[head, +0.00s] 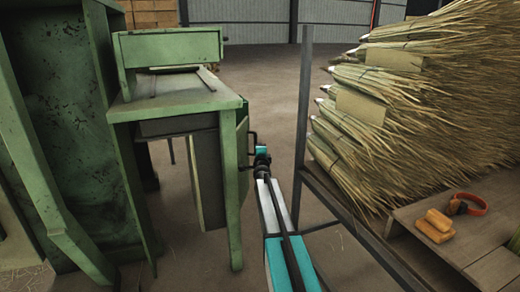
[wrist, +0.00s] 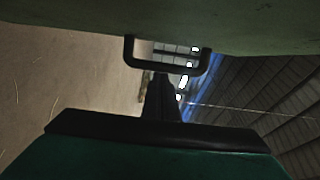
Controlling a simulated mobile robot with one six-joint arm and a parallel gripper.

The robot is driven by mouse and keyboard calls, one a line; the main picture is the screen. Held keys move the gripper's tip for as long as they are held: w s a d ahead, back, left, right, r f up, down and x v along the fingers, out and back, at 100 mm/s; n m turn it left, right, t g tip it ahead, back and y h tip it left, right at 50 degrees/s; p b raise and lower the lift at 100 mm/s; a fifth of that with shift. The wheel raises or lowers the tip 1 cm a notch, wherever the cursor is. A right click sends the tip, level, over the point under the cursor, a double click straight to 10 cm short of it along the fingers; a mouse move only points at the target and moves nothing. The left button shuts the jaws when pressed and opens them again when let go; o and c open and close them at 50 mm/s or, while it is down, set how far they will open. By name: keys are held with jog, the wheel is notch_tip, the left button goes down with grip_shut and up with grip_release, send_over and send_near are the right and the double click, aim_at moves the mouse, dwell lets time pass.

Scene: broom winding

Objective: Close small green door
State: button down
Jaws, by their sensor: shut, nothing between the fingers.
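The small green door (head: 242,135) is on the right side of the green workbench, seen nearly edge-on in the head view. A black handle (head: 252,138) sticks out from it, and a second dark handle shows lower down. In the wrist view a green panel (wrist: 230,22) fills the top, with a black U-shaped handle (wrist: 208,62) on it. My gripper (head: 262,152) is shut and empty, close to the right of the door by the handles. In the wrist view a dark narrow finger shape (wrist: 160,98) points toward the handle. Whether it touches is unclear.
The green workbench (head: 180,100) and a tall green machine (head: 60,110) stand at left. At right, a dark metal rack (head: 302,120) holds straw broom bundles (head: 400,110), close beside my arm. Bare floor (head: 270,80) lies between bench and rack.

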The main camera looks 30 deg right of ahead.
jog(key=shift+s+d, duration=0.1)
jog(key=s+d+b, duration=0.1)
jog(key=s+b, duration=0.4)
jog(key=s, duration=0.8)
dwell(0.5)
jog(key=shift+d, duration=0.1)
dwell(0.3)
